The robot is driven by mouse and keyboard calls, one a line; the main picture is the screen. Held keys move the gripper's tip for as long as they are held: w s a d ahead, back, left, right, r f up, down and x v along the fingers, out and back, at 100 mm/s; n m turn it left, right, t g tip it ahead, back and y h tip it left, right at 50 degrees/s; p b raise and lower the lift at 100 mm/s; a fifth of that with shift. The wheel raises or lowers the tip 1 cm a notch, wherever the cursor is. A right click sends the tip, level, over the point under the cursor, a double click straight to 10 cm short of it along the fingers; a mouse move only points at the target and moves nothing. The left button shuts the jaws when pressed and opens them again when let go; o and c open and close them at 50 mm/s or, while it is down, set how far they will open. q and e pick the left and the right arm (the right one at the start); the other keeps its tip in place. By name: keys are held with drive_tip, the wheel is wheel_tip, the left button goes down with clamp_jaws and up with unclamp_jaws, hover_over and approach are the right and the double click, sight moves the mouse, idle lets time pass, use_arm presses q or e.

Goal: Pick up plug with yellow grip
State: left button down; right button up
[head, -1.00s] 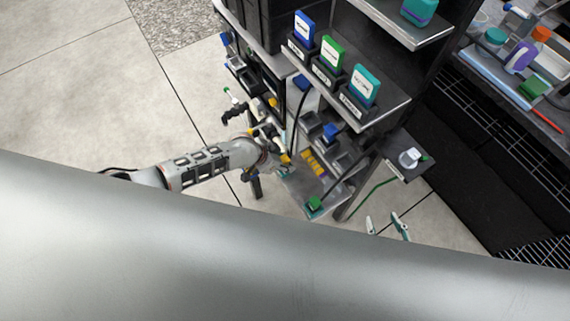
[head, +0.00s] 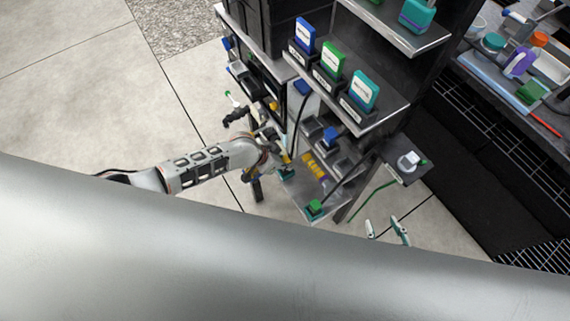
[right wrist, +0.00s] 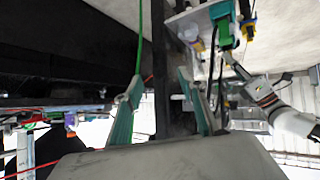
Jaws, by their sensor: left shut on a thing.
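My left gripper (head: 284,158) is at the left edge of the lower tray, small and partly hidden by its own wrist. It is shut on what looks like the plug with yellow grip (head: 287,158), a small yellow piece at its fingertips, just above a teal block (head: 287,174). Whether the plug touches that block or sits in it, I cannot tell. My right gripper (head: 386,230) is open and empty, below and right of the tray. Its two teal fingers stand apart in the right wrist view (right wrist: 160,105).
The lower tray (head: 297,195) carries yellow pieces (head: 315,166) and a green plug (head: 315,207). Shelves above hold blue, green and teal labelled blocks (head: 333,58). A black cable hangs near the left gripper. A green cable (right wrist: 139,40) hangs close to my right fingers.

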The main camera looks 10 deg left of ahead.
use_arm(q)
wheel_tip(320, 180, up, 18)
drive_tip(key=p, duration=0.5)
drive_tip(key=shift+r+p, duration=0.15)
drive_tip(key=shift+p, duration=0.2)
drive_tip(key=shift+a, duration=0.1)
